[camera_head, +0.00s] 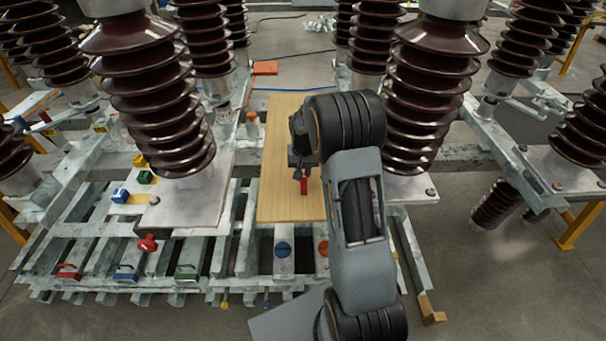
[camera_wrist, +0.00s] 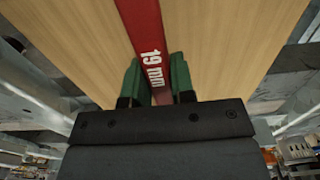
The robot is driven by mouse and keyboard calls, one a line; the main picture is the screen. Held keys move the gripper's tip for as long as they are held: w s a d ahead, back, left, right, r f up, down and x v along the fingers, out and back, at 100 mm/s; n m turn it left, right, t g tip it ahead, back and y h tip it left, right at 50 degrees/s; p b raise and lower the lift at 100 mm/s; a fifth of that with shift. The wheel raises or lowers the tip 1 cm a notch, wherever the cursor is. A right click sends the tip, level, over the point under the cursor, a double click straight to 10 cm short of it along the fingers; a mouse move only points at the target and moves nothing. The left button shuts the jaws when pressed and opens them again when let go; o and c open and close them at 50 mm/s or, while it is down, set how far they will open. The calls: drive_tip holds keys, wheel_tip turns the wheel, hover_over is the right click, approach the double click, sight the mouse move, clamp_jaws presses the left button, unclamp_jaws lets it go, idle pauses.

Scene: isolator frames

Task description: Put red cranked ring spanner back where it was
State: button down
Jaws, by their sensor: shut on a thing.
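The red spanner (camera_wrist: 145,30) is marked "19 mm" and runs between the green fingers of my gripper (camera_wrist: 157,80) in the wrist view. The gripper is shut on it. In the head view my gripper (camera_head: 302,174) is over the wooden board (camera_head: 280,120), with a short red part of the spanner (camera_head: 304,186) showing below it. The spanner's ring ends are not clearly visible. I cannot tell whether it touches the board.
Brown ribbed insulators (camera_head: 160,110) stand left of the board, and another (camera_head: 430,90) stands right of my arm. Red (camera_head: 69,272), green (camera_head: 186,272) and blue (camera_head: 121,196) items sit on the metal frame at left. An orange-red block (camera_head: 265,68) lies behind.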

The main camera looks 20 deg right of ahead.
sight(303, 169)
drive_tip(key=shift+f, duration=0.85)
drive_tip(key=shift+f, duration=0.15)
drive_tip(key=c, duration=1)
unclamp_jaws()
drive_tip(key=shift+o, duration=0.2)
wheel_tip(303, 169, up, 12)
drive_tip(key=shift+f+p, duration=0.25)
drive_tip(key=shift+p, duration=0.1)
drive_tip(key=shift+s+a+r, duration=0.1)
drive_tip(key=shift+r, duration=0.25)
drive_tip(key=s+a+r+n+t, duration=0.1)
drive_tip(key=s+a, duration=0.2)
drive_tip(key=s, duration=0.4)
drive_tip(key=s+a+r+n+t, duration=0.1)
drive_tip(key=s+a+r+n, duration=0.1)
drive_tip(key=s, duration=0.5)
drive_tip(key=s+a+r+n+t, duration=0.1)
drive_tip(key=s+a+r, duration=0.1)
drive_tip(key=s+a, duration=0.3)
drive_tip(key=shift+s+r+n, duration=0.25)
drive_tip(key=shift+s+n, duration=0.05)
drive_tip(key=shift+s, duration=0.85)
